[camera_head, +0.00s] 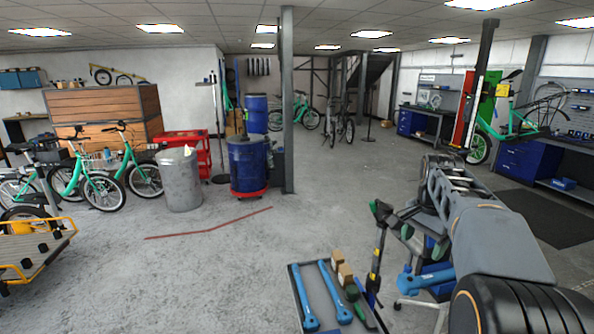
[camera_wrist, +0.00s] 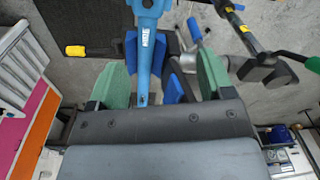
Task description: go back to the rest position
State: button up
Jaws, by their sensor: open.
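My gripper (camera_head: 424,240) is at the right in the head view, at the end of my raised arm. In the wrist view its two green fingers (camera_wrist: 162,80) stand wide apart. A blue tool (camera_wrist: 148,35) shows between them, with a gap on both sides, so the fingers do not grip it. A blue tool (camera_head: 428,279) also shows below my gripper in the head view. I cannot tell how far below the fingers it lies.
A tray (camera_head: 296,283) with blue tools and small cardboard boxes (camera_head: 345,273) stands left of my arm. A dark stand with a clamp (camera_wrist: 262,62) is close to my gripper. A blue barrel (camera_head: 248,165) and grey bin (camera_head: 180,180) stand farther left. The middle floor is clear.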

jog(key=s+a+f+n+t, duration=0.2)
jog(key=s+a+f+n, duration=0.2)
jog(key=s+a+n, duration=0.2)
jog(key=s+a+f+n+t, duration=0.1)
jog(key=s+a+f+n, duration=0.4)
jog(key=s+a, duration=0.3)
jog(key=shift+s+a+f+n+t, duration=0.2)
jog(key=shift+s+a+n+t, duration=0.3)
jog(key=shift+s, duration=1.25)
jog(key=shift+d, duration=0.2)
